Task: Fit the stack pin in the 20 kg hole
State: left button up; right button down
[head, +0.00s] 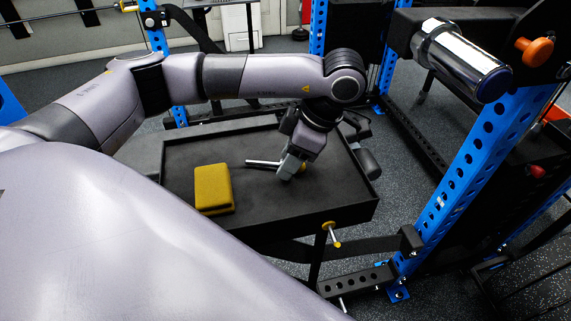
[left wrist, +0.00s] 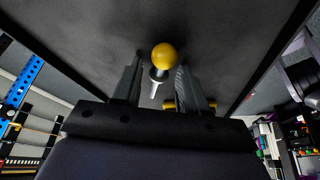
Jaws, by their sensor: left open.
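The stack pin (head: 262,163) is a thin silver rod in the black tray (head: 290,212) in the head view. In the left wrist view its round yellow knob (left wrist: 164,56) and silver shaft (left wrist: 155,86) show between the fingers. In the left wrist view the gripper (left wrist: 159,74) is open, with a finger on each side of the pin. I see no hole marked 20 kg. My right gripper is not in view.
A yellow block (head: 213,189) sits in the tray, left of my gripper. A yellow-knobbed pin (head: 333,235) sticks out below the tray's front edge. Blue rack uprights (head: 465,170) stand at the right, with a chrome cylinder (head: 460,60) above. The tray's front right is clear.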

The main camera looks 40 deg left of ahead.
pick_arm(q)
grip_shut()
jog(key=shift+r, duration=0.1)
notch_tip(320, 180, up, 20)
jog(key=p, duration=0.4)
dwell(0.3)
